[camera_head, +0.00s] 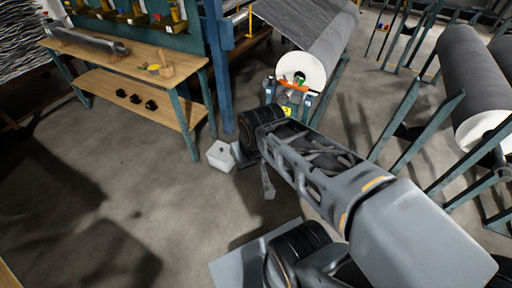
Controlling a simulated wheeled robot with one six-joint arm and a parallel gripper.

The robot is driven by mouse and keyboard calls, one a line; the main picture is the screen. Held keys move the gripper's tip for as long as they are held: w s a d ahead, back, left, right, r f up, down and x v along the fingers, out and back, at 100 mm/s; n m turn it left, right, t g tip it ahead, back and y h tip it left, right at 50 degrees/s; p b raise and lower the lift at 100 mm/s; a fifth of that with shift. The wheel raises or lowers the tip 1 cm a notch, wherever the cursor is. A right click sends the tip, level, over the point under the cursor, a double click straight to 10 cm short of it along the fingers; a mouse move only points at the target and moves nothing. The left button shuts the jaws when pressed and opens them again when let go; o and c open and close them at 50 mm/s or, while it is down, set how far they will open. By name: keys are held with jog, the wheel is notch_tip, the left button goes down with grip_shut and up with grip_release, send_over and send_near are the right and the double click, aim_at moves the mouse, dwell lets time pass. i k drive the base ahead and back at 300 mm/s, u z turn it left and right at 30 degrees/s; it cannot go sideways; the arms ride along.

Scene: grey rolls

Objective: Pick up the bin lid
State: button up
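My arm reaches from the lower right to just right of the bin and bends down there. Part of my gripper (267,183) seems to show below the arm, right of the bin and apart from it. The rest of it is hidden by my arm, so I cannot tell whether it is open or shut or holds anything.
A wooden workbench (120,62) with teal legs and a lower shelf stands at the upper left. A large grey roll (310,30) on a rack is behind my arm. More rolls (470,75) and slanted teal posts are at the right. The floor at left is clear.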

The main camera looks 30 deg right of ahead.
aim_at(222, 151)
jog(key=z, duration=0.7)
jog(key=i, duration=2.3)
jog(key=u, duration=3.1)
